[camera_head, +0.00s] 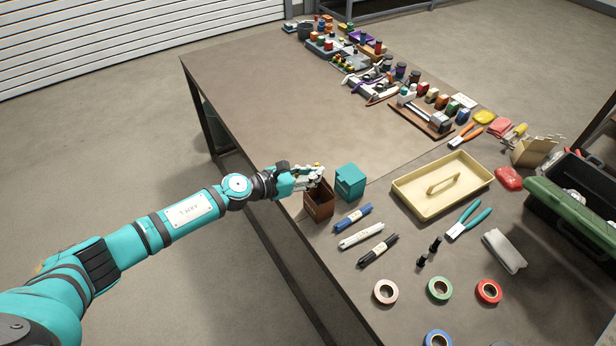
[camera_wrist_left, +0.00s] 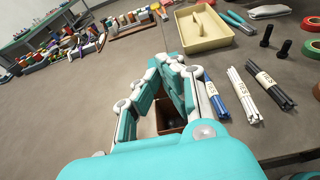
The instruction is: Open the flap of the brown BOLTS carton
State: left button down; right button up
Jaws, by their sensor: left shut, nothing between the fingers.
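The brown carton (camera_head: 319,211) stands near the left edge of the table, and its top looks open with a dark inside. In the left wrist view part of the brown carton (camera_wrist_left: 170,130) shows below and between my finger links. My left gripper (camera_head: 316,177) is shut and empty, right at the carton's upper far side. It hides part of the rim and whatever flap is there; I cannot tell whether it touches the carton. No lettering on the carton is readable. My right gripper is out of view.
A teal carton (camera_head: 350,183) stands close at the right of the brown one. A cream tray (camera_head: 408,198), pliers (camera_head: 467,222) and tape rolls (camera_head: 439,289) lie further right.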

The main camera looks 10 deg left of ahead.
pick_arm(q)
jog(key=shift+w+d+r, duration=0.25)
jog(key=shift+w+d, duration=0.25)
jog(key=shift+w, duration=0.05)
jog(key=shift+w+d+r, duration=0.25)
jog(key=shift+w+d, duration=0.25)
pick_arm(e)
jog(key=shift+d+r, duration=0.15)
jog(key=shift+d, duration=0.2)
pick_arm(q)
jog(key=shift+w, duration=0.1)
